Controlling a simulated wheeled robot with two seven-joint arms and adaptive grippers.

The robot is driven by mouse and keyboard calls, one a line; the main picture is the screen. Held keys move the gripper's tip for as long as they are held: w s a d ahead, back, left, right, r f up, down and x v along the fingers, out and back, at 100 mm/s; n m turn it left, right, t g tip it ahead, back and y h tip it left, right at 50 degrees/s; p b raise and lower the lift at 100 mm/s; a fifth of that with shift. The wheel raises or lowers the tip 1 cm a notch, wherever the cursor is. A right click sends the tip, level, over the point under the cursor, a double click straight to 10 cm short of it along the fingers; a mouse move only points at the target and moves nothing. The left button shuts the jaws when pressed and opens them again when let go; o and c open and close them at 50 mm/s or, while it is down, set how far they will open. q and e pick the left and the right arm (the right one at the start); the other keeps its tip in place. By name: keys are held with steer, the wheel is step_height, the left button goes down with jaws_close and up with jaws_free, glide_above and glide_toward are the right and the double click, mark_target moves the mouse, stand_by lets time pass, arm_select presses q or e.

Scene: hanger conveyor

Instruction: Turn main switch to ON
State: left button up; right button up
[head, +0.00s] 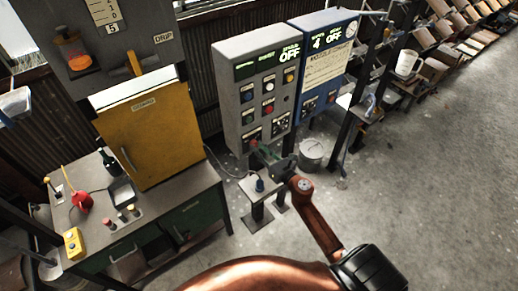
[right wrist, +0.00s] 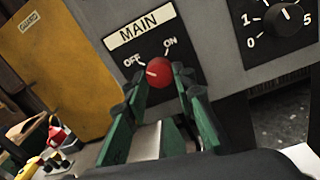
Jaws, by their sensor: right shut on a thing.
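The main switch is a red round knob (right wrist: 159,72) below a MAIN label, with OFF at its left and ON at its upper right. A white mark on the knob points left, toward OFF. The switch is on the lower part of the grey control cabinet (head: 232,80); in the head view my gripper largely covers that spot. My right gripper (head: 262,154) reaches the cabinet's lower front. In the right wrist view its green fingers (right wrist: 158,88) are on both sides of the red knob, shut on it. My left gripper is not in view.
A blue cabinet (head: 313,102) stands right of the grey one. A black dial (right wrist: 289,20) marked with numbers is right of the switch. A yellow cabinet (head: 155,135) stands on a workbench (head: 101,238) at left. A bucket (head: 311,153) stands behind my gripper. The floor at right is clear.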

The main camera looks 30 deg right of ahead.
jaws_close()
steer(key=shift+m, duration=0.3)
steer(key=m, duration=0.3)
steer(key=shift+m, duration=0.3)
steer(key=m, duration=0.4)
steer(key=shift+m, duration=0.4)
steer(key=m+p, duration=0.1)
steer(key=m, duration=0.3)
steer(key=shift+m+t+p, duration=0.3)
steer(key=shift+m+h+p, duration=0.5)
steer(key=shift+m+p, duration=0.35)
steer(key=shift+m, duration=1.55)
